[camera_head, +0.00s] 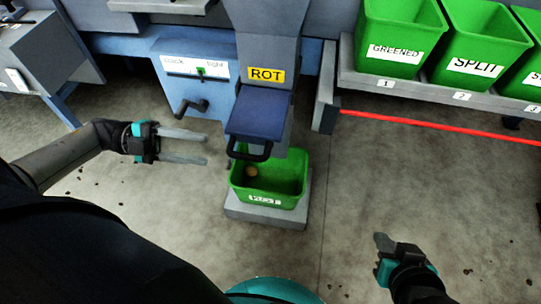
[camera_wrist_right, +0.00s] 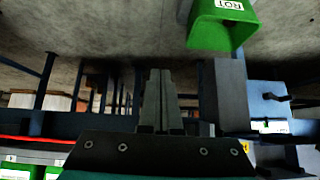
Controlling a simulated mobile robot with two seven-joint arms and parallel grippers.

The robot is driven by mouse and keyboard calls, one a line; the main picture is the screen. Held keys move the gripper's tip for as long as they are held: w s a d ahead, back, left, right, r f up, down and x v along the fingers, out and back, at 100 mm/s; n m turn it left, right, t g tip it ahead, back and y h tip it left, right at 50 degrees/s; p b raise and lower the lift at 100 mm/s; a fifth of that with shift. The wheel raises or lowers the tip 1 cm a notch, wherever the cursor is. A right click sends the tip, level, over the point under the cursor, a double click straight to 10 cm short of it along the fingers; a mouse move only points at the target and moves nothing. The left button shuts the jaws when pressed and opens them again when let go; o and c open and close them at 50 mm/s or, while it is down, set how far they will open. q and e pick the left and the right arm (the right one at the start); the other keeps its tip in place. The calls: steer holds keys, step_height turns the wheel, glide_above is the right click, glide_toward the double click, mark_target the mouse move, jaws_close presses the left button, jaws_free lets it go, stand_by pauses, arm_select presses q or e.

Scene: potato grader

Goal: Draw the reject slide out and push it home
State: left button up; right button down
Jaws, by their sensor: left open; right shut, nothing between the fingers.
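The reject slide (camera_head: 262,114) is a dark blue plate under the yellow ROT label, with a black bar handle (camera_head: 250,153) at its front. It juts out of the grey chute (camera_head: 268,45) above a green bin; how far it is drawn cannot be told. My left gripper (camera_head: 206,149) is open and empty, to the left of the handle and apart from it. My right gripper (camera_head: 382,241) is shut and empty, low on the right, well away from the slide. Its closed fingers also show in the right wrist view (camera_wrist_right: 160,75).
The green bin (camera_head: 240,184) holds a potato (camera_head: 251,171) and stands on a grey plinth (camera_head: 265,216). A blue box with a black crank (camera_head: 191,106) is left of the chute. Green bins (camera_head: 400,35) line a shelf at upper right, with a red line (camera_head: 440,127) below.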

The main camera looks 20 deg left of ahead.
mark_target(259, 160)
arm_select(q)
steer(key=b+x, duration=0.2)
steer(key=x, duration=0.9)
steer(key=shift+d, duration=0.4)
steer(key=shift+b+x, duration=0.45)
steer(key=shift+x, duration=0.75)
arm_select(e)
steer(key=shift+w+a+r+t+y, duration=0.25)
steer(key=shift+w+a+t+y, duration=0.15)
steer(key=shift+a+t, duration=0.45)
steer(key=shift+w+a+r+t+y, duration=0.25)
steer(key=shift+a+t+y, duration=0.3)
steer(key=shift+a+t, duration=0.3)
steer(key=shift+w+a+r+t+y, duration=0.2)
steer(key=shift+w+a+t+y, duration=0.25)
steer(key=shift+a+t, duration=0.4)
arm_select(q)
steer(key=shift+w, duration=0.1)
arm_select(e)
steer(key=shift+a, duration=0.15)
arm_select(q)
steer(key=c, duration=0.7)
steer(key=shift+f, duration=0.15)
jaws_close()
